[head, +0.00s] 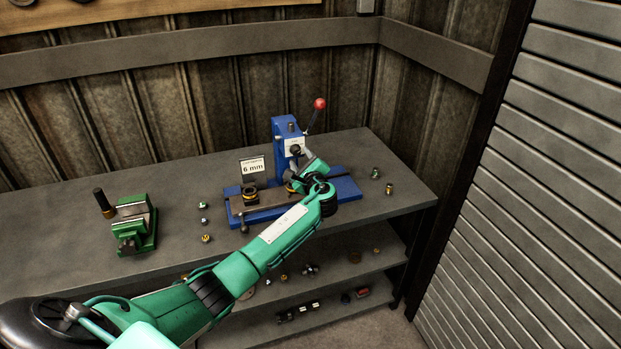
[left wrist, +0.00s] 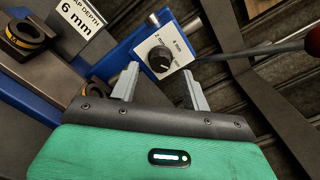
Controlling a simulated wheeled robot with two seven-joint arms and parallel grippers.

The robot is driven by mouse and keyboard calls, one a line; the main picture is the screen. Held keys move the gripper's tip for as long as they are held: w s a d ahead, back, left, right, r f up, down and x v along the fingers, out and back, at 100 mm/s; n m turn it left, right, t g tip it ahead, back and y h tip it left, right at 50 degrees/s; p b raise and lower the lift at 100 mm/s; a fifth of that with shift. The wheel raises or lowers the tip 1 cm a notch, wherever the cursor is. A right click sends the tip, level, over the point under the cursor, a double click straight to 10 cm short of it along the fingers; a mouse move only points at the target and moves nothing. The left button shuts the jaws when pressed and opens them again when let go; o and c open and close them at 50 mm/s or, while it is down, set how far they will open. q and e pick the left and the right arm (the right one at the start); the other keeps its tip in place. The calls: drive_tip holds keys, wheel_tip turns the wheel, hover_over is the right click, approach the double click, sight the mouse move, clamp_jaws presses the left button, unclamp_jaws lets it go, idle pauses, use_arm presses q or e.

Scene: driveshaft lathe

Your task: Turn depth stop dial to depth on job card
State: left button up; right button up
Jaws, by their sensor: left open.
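The job card (head: 253,167) stands on the blue fixture and reads "6 mm"; it also shows in the left wrist view (left wrist: 79,17). The depth stop dial (left wrist: 160,59) is a black knob on a white plate with mm marks, fixed to the blue upright; I cannot read its setting. My left gripper (left wrist: 160,72) is open, its two grey fingers pointing at the dial. The knob shows between and slightly beyond the fingertips, with gaps on both sides. In the head view my left gripper (head: 301,160) is close in front of the upright. My right gripper is not in view.
A lever with a red knob (head: 320,103) rises from the blue press (head: 286,127). A green vise (head: 133,222) stands on the bench's left. Small parts lie on the bench (head: 180,190) and lower shelf. A slatted shutter (head: 540,180) is at the right.

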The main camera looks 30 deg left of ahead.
use_arm(q)
drive_tip(key=b+v, duration=0.3)
drive_tip(key=v, duration=0.8)
drive_tip(key=shift+d, duration=0.2)
drive_tip(key=shift+s+f, duration=0.1)
drive_tip(key=shift+f, duration=0.05)
